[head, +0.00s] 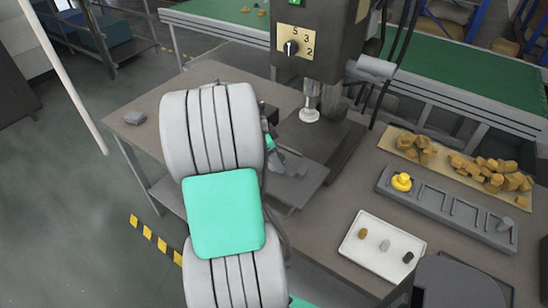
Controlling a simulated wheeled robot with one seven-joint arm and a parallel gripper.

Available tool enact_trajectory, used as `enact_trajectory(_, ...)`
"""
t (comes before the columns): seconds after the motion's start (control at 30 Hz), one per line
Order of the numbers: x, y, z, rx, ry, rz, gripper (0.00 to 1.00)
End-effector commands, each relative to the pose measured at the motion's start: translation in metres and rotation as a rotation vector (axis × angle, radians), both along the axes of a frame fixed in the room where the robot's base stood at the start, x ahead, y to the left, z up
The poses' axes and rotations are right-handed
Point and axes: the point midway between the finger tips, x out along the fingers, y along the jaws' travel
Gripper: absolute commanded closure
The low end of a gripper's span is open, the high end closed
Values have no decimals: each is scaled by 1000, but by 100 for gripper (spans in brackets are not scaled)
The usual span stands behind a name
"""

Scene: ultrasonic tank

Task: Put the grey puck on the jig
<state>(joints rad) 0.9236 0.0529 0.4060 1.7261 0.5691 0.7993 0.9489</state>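A small grey puck (384,245) lies in a white tray (352,253) on the bench, between a brown piece (362,233) and a black piece (408,257). A grey plate (312,188) with grey raised shapes on it or above it lies below the press spindle; it may be the jig, but I cannot be sure. My thick grey and teal arm fills the middle of the view and covers the plate's left side. My gripper is mostly hidden behind the arm near the plate, and its fingers cannot be made out clearly. No contact with the puck shows.
The press (322,40) with a numbered dial stands behind the plate. A grey slotted rack (428,205) holding a yellow piece (402,182) sits right of it. Several tan blocks (492,178) lie on a board behind.

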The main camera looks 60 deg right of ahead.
Motion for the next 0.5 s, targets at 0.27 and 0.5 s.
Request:
enact_trajectory(0.27, 14, 12, 45, -6, -3, 4, 40)
enact_trajectory(0.5, 28, 29, 99, -3, -1, 1, 40)
